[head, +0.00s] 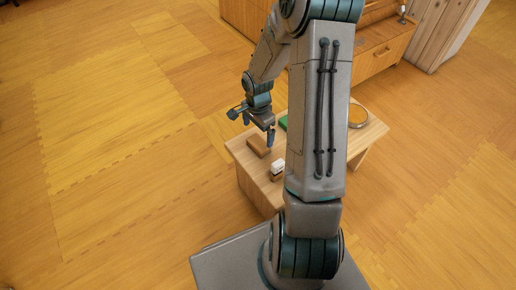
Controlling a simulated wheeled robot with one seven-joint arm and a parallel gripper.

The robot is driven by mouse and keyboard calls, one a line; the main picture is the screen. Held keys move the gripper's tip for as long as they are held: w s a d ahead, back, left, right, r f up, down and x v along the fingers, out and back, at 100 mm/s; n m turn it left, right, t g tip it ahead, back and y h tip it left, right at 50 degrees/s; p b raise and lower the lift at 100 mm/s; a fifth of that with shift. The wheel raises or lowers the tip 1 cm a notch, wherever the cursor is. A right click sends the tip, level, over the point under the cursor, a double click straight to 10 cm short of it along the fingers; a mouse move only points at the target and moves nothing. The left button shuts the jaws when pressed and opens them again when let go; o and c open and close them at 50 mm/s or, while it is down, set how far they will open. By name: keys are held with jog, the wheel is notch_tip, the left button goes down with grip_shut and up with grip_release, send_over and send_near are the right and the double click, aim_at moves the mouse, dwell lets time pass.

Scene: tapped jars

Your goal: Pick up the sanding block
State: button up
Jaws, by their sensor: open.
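A brown rectangular block (258,146), which looks like the sanding block, lies on the left part of a low wooden table (243,158). A small white and brown item (278,168) stands nearer to me; its kind is hard to tell. My gripper (259,131) is open and empty. In the picture it appears just above the brown block, with one finger partly in front of it. The height gap between them cannot be told from this view.
A green object (283,122) is partly hidden behind my arm. A round yellowish object with a dark rim (357,116) sits at the table's right end. My arm hides the table's middle. A wooden cabinet (382,55) stands behind. The floor at left is clear.

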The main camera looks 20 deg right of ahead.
aim_at(259, 142)
notch_tip(259, 142, down, 7)
jog(key=b, duration=0.3)
jog(key=shift+d+f+b, duration=0.1)
jog(key=shift+f+b, duration=0.05)
jog(key=shift+b, duration=0.2)
jog(key=c, duration=1)
